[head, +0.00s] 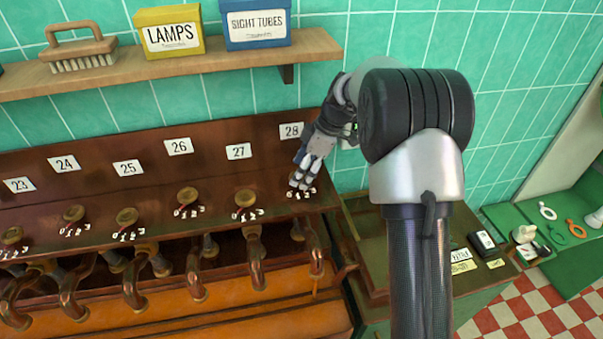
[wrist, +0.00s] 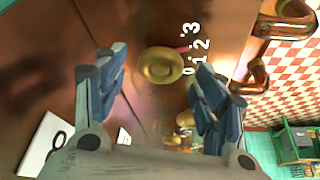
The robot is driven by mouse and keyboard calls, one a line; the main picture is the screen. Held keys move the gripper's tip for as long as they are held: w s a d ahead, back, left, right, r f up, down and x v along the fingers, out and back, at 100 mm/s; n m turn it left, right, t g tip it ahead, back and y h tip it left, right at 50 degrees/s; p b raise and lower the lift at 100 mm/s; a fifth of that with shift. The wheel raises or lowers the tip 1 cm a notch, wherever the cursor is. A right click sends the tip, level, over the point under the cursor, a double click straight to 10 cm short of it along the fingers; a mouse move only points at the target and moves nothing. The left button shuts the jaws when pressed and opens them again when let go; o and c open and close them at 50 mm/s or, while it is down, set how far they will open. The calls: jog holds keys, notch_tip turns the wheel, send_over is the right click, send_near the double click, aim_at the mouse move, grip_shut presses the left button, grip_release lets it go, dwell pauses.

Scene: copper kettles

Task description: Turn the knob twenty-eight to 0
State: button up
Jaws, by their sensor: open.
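Knob twenty-eight is a round brass knob (wrist: 162,66) in the wrist view, with the white digits 0, 1, 2, 3 (wrist: 200,50) beside it. A short red pointer (wrist: 182,49) shows at its edge, seemingly towards 2 or 3; the exact digit is hard to tell. My gripper (wrist: 160,80) is open, one finger on each side of the knob; whether they touch it is unclear. In the head view my gripper (head: 302,180) is over the place below the card 28 (head: 291,130) and hides most of the knob.
Knob twenty-seven (head: 246,198) and several more numbered knobs run left along the wooden panel. Copper pipes (head: 255,258) hang below. A shelf (head: 130,79) with a brush and two boxes is above. A green cabinet (head: 470,285) stands to the right.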

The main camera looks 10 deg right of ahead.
jog(key=shift+a+f, duration=0.2)
jog(key=shift+f, duration=0.3)
jog(key=c, duration=1.1)
